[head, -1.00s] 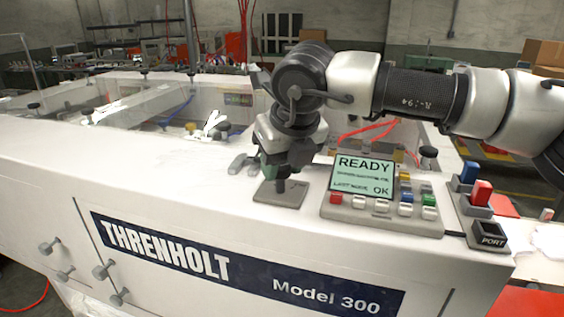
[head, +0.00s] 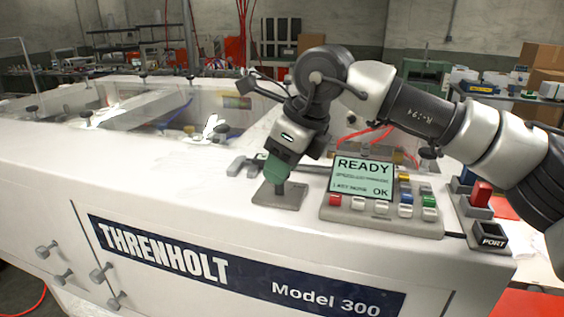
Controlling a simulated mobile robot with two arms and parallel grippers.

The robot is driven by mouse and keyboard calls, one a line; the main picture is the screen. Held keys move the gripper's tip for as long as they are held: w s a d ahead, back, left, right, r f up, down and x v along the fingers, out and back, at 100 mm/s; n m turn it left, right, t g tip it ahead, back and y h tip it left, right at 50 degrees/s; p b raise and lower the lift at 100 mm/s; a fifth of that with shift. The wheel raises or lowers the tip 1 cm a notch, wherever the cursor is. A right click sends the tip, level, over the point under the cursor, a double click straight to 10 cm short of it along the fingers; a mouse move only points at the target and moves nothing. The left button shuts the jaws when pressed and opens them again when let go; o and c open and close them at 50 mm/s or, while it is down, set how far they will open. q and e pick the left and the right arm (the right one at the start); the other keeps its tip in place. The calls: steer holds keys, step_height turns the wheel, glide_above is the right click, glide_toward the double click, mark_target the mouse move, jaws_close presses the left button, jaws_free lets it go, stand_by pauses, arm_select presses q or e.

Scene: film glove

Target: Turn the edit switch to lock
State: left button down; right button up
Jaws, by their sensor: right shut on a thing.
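The edit switch appears to be the small control on a grey plate (head: 292,199) on top of the white machine, left of the display panel. My right gripper (head: 277,184) is directly over this plate, pointing down and tilted. It is shut on the switch's handle, which is mostly hidden between the fingers. No lock marking is readable on the plate, so I cannot tell the switch's position. My left gripper is not in view.
The control panel (head: 345,207) with a green READY screen (head: 363,178) and coloured buttons is close on the right. Further right are a red rocker (head: 481,194) and a PORT socket (head: 491,238). A grey handle (head: 237,166) lies left of the gripper.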

steer(key=n+g+p, duration=0.1)
steer(key=n, duration=0.1)
steer(key=n+g+p, duration=0.1)
steer(key=n, duration=0.2)
steer(key=shift+w+r+n+p, duration=0.15)
steer(key=shift+r+n+p, duration=0.05)
steer(key=shift+n+p, duration=0.1)
steer(key=n+g+p, duration=0.2)
steer(key=n, duration=0.2)
steer(key=shift+w+f+n, duration=0.1)
steer(key=shift+n, duration=0.3)
steer(key=o, duration=0.9)
steer(key=shift+w+d+r, duration=0.15)
steer(key=shift+r, duration=0.25)
steer(key=v, duration=0.9)
steer(key=shift+w+r+b, duration=0.1)
steer(key=shift+r+b, duration=0.3)
